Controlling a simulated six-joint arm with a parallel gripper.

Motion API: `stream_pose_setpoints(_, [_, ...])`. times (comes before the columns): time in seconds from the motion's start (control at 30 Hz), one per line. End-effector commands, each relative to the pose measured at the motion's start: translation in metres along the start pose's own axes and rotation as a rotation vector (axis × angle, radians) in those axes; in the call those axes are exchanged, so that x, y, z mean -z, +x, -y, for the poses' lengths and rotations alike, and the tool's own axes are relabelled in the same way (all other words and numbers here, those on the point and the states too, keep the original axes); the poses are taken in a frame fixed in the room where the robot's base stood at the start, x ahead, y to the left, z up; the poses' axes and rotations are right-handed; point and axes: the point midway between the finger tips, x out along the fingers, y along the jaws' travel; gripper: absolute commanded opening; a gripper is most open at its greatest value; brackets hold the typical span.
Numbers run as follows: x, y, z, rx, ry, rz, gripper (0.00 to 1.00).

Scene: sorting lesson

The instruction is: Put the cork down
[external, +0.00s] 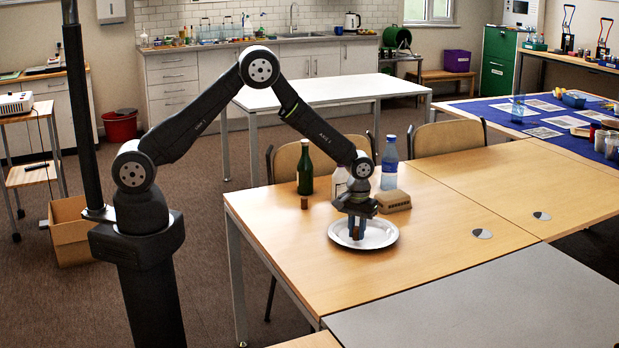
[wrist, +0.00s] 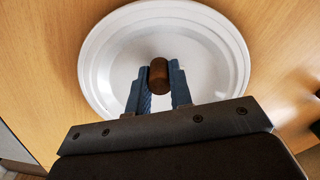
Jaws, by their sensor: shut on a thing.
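The cork (wrist: 159,75) is a small dark brown cylinder between my two blue fingertips in the wrist view. It also shows as a small brown piece (external: 356,234) at my fingertips in the external view. My gripper (external: 357,230) points down and is shut on the cork. The cork is over the white round plate (external: 388,237), which lies on the wooden table. The plate (wrist: 98,62) spreads beneath the cork in the wrist view. I cannot tell whether the cork touches the plate. No other thing shows on the plate's visible surface.
A green bottle (external: 304,169), a small brown piece (external: 304,203), a white bottle (external: 340,183), a clear blue-capped bottle (external: 389,166) and a tan brush-like block (external: 394,201) stand behind the plate. The wooden table (external: 290,245) is clear left and front of it.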

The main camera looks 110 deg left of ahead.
Motion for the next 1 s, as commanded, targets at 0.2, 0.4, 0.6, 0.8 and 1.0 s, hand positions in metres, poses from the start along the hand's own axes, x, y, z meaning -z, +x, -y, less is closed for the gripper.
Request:
stream_pose_setpoints(0.2, [0.000,0.001,-0.001,-0.001,0.000,-0.001,0.00])
stream_pose_setpoints(0.4, [0.000,0.004,0.000,-0.001,0.000,-0.001,0.27])
stream_pose_setpoints(0.6, [0.000,0.004,0.000,-0.001,0.000,-0.001,0.41])
stream_pose_setpoints(0.8, [0.000,0.001,-0.001,-0.002,0.000,-0.001,0.41])
stream_pose_setpoints(1.0, [0.001,-0.027,-0.001,-0.004,0.000,-0.004,0.41])
